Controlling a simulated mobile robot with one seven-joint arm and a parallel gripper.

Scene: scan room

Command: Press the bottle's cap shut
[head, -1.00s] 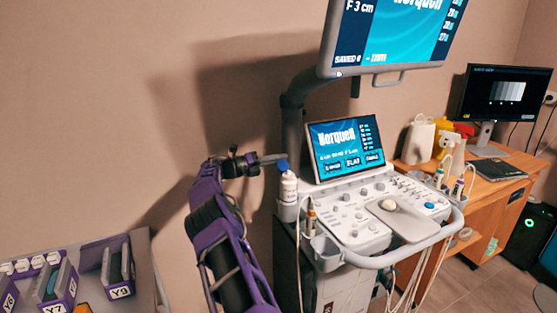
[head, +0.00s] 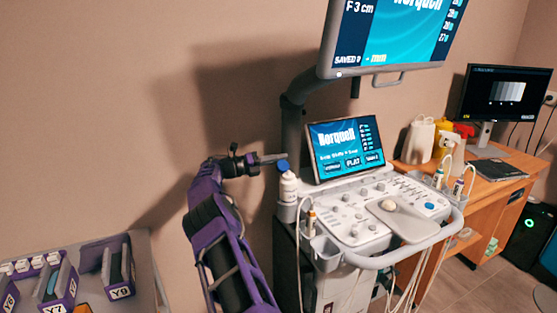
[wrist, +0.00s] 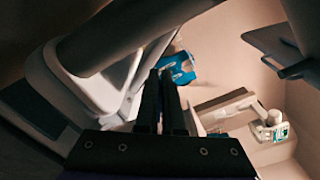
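The white bottle (head: 288,188) stands upright in a holder at the left side of the ultrasound console. Its blue cap (head: 282,167) shows as a tilted disc at the bottle's top left and looks open. In the wrist view the blue cap (wrist: 181,68) lies just beyond the fingertips, to their right. My gripper (head: 284,157) is level with the bottle's top, its fingers pointing right, just above the cap; I cannot tell whether they touch. In the wrist view the gripper's fingers (wrist: 161,75) are close together with nothing seen between them. The bottle's lower part is hidden by the holder.
A probe (head: 311,218) hangs in front. The control panel (head: 375,207) is to the right. A grey table (head: 145,270) with purple racks is at the far left.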

